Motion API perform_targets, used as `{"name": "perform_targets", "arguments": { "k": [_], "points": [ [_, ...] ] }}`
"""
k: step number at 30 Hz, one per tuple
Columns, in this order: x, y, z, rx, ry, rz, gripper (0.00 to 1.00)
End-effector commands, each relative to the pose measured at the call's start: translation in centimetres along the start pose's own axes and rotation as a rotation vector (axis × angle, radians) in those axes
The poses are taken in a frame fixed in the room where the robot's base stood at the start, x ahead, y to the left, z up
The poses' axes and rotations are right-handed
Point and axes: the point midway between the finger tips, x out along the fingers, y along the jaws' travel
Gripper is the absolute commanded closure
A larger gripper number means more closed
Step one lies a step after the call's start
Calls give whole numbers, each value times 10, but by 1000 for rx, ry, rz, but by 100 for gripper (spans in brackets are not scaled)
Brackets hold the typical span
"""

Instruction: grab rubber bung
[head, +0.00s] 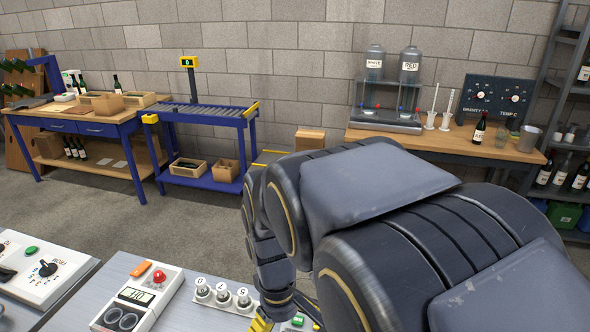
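No rubber bung can be made out in the head view. My gripper (264,321) shows only in part at the bottom edge, below the dark arm, with yellow parts on either side. Its fingertips are cut off by the frame, so whether it is open or holds anything is hidden. A small green piece (298,320) shows right by the gripper.
A white control box (137,296) with a red button and display stands left of the numbered pieces. Another white panel (35,268) with a black knob is further left. My arm covers the right foreground. A wooden counter (400,138) with bottling gear and a blue-legged workbench (80,122) stand behind.

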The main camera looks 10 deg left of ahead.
Motion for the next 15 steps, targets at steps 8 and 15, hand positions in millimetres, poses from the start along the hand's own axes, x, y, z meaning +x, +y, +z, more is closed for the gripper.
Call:
{"name": "perform_targets", "arguments": {
  "k": [8, 15],
  "points": [
    [73, -130, -114, -531, 30, 36, 10],
    [139, -252, -145, -896, 62, 40, 10]
  ]
}}
